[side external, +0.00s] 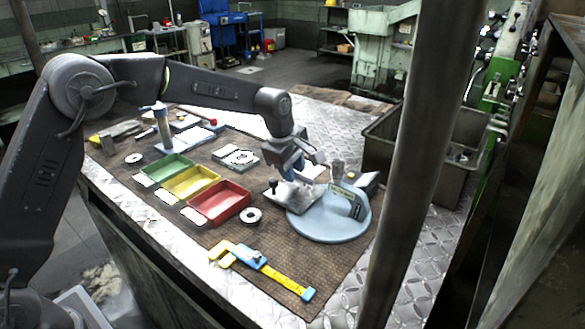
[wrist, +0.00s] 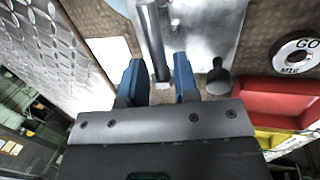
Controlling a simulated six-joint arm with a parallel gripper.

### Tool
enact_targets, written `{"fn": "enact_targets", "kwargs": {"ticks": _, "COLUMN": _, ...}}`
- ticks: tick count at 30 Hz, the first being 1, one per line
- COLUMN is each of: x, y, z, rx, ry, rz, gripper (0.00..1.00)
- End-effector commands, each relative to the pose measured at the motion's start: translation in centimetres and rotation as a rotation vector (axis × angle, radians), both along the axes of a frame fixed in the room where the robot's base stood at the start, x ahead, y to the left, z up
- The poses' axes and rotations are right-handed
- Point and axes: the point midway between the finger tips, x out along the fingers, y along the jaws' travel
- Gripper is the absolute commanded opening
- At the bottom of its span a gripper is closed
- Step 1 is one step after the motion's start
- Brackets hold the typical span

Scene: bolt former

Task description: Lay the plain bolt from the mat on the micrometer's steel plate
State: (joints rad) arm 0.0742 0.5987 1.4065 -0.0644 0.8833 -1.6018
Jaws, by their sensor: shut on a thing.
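My gripper (side external: 292,174) is low over the micrometer's steel plate (side external: 302,201), near the round pale-blue base (side external: 325,228). In the wrist view its two blue fingers (wrist: 160,75) are shut on a dark grey cylindrical bolt (wrist: 152,40). The bolt points away from the gripper, with a lighter end between the fingers. The bright steel plate (wrist: 207,28) lies behind and to the right of the bolt. I cannot tell whether the bolt touches the plate. The bolt is not clearly visible in the side view.
A dark knob (wrist: 218,78) stands close to the right finger; it also shows in the side view (side external: 272,184). Red (side external: 219,203), yellow (side external: 190,184) and green (side external: 167,170) trays are left. A ring gauge (side external: 250,216) and yellow-blue caliper (side external: 262,265) lie on the mat (side external: 325,272).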

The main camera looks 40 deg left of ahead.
Motion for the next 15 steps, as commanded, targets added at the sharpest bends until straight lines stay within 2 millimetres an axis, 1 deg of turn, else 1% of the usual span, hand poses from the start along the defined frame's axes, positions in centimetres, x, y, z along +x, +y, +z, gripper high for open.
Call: {"fn": "enact_targets", "kwargs": {"ticks": 15, "x": 0.02, "y": 0.0, "z": -0.8, "rx": 0.0, "ry": -0.001, "rz": 0.0, "gripper": 0.0}}
